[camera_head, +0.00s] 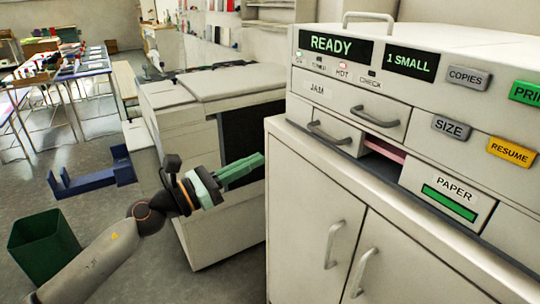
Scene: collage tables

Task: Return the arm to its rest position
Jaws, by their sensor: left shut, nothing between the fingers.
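My left arm comes in from the lower left. My left gripper (258,160) has green fingers, which are shut and empty. It points right in front of the white copier's dark side opening, to the left of the large white machine (330,88). A visible gap separates the fingertips from the cabinet (315,195) under that machine. My right gripper is out of view.
The machine's displays read READY and 1 SMALL; one drawer (325,132) sticks out slightly. A copier (215,85) stands behind my gripper. A green bin (43,243) and a blue stand (92,180) are on the floor at left. Tables (95,68) stand farther back.

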